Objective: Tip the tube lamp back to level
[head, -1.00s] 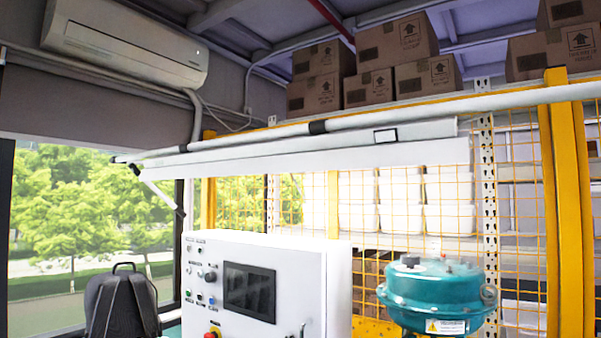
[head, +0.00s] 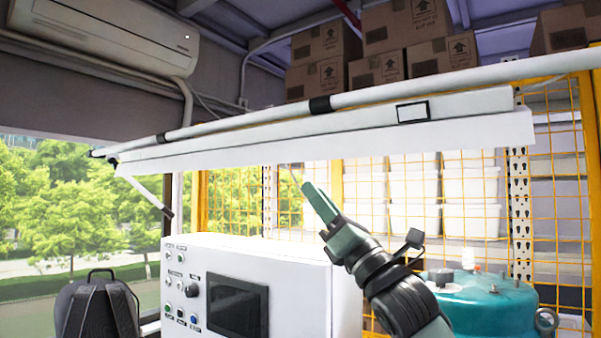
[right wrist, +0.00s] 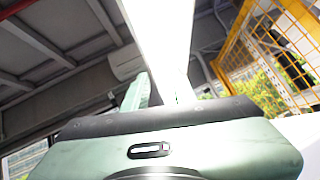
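The tube lamp (head: 330,145) is a long white fixture with a pale lower strip. It hangs beneath a slanting white pipe, its right end higher in the head view. A thin arm with a dark end (head: 167,212) hangs down near its left end. My right gripper (head: 310,192) points up toward the lamp, its tip just below the lamp's lower edge in the head view. In the right wrist view a green finger (right wrist: 137,92) shows beside a bright white length of the lamp (right wrist: 160,35). Contact and finger opening are unclear. My left gripper is not in view.
A white control cabinet (head: 290,270) with a dark screen stands below. A teal valve actuator (head: 490,305) is at lower right, partly behind my right arm. Yellow mesh fencing (head: 235,205) and shelves with boxes (head: 375,70) are behind. A backpack (head: 98,310) is at lower left.

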